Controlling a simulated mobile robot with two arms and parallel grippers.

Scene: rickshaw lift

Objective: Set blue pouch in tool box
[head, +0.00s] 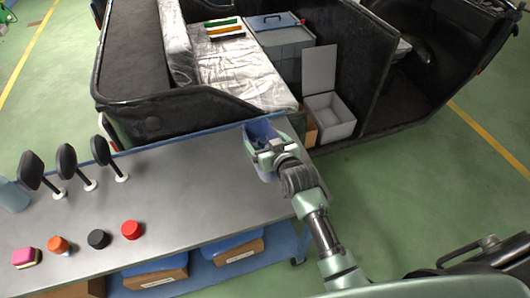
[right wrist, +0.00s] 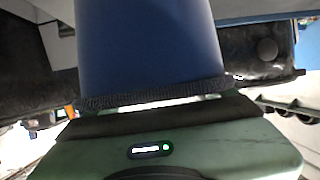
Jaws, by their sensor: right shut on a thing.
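The blue pouch (head: 259,130) is at the right end of the grey table, near its far edge. My right gripper (head: 272,148) is shut on it. In the right wrist view the pouch (right wrist: 150,45) fills the upper middle, right at the gripper; the fingertips are hidden. I cannot tell whether the pouch touches the table. A grey box with a blue lid and dark handle (head: 283,45) stands in the vehicle. An open light grey box (head: 330,118) with its lid raised stands nearer. I cannot tell which is the tool box. My left gripper is not in view.
The table (head: 190,200) holds black paddle-like things (head: 68,160), a red cap (head: 131,229), a black cap (head: 98,239), an orange one (head: 58,245) and a pink block (head: 26,257). The vehicle's black side wall (head: 180,112) rises behind the table.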

